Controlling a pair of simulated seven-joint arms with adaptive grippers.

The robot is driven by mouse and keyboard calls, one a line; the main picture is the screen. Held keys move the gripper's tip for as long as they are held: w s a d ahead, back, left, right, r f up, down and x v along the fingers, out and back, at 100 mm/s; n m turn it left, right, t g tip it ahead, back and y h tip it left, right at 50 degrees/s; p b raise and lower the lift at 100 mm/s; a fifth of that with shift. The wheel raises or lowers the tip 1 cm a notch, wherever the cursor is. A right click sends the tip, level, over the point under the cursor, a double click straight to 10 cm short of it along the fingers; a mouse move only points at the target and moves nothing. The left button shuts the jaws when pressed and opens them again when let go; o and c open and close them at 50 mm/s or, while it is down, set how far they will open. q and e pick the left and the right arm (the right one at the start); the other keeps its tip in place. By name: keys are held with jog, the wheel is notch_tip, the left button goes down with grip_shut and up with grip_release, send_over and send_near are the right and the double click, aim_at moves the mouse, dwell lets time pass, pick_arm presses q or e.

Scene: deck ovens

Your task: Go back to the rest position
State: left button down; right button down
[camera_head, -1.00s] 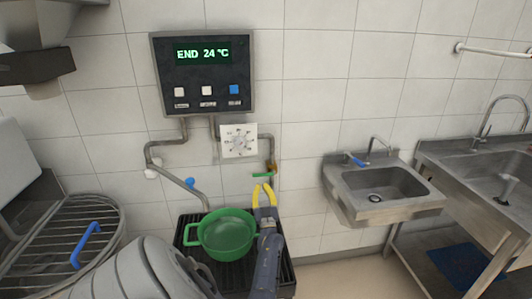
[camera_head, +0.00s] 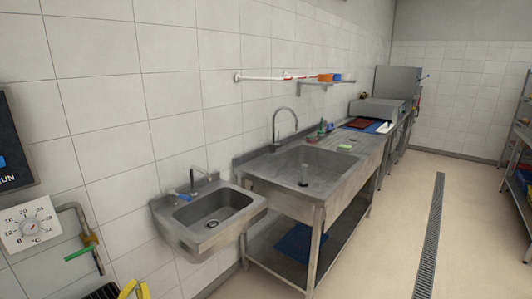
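My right gripper is not in view. The green pot is out of view.
A small hand sink (camera_head: 208,207) hangs on the wall. A steel sink table (camera_head: 318,176) stands to its right, with a blue mat (camera_head: 297,243) on its lower shelf. A dial thermostat (camera_head: 28,224) and pipe are at left. Floor (camera_head: 392,215) at right is open around a drain grate (camera_head: 431,235).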

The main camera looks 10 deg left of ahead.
pick_arm(q)
jog(key=s+d+f+m+g+h, duration=0.2)
jog(key=s+d+f+m+g, duration=0.15)
jog(key=s+d, duration=0.5)
jog(key=s+d+m+g, duration=0.1)
jog(key=s+d+g, duration=0.2)
jog(key=s+d, duration=0.55)
jog(key=s+d+m+g, duration=0.15)
jog(key=s+d, duration=0.35)
jog(key=s, duration=0.6)
jog(key=s+d+f+g+h, duration=0.1)
jog(key=d+f, duration=0.1)
jog(key=f, duration=0.9)
jog(key=s+d+f+n+g+h, duration=0.1)
jog(key=d+f+h, duration=0.1)
jog(key=f, duration=1)
jog(key=s+d+f+g+h, duration=0.1)
jog(key=s+d+f+g, duration=0.1)
jog(key=f, duration=0.9)
jog(key=s+f+n+g+h, duration=0.1)
jog(key=s+f+n+g, duration=0.1)
jog(key=s+f, duration=1.6)
jog(key=shift+s+a+n, duration=0.15)
jog(key=shift+s+n, duration=0.35)
jog(key=shift+s, duration=0.6)
jog(key=shift+f, duration=0.1)
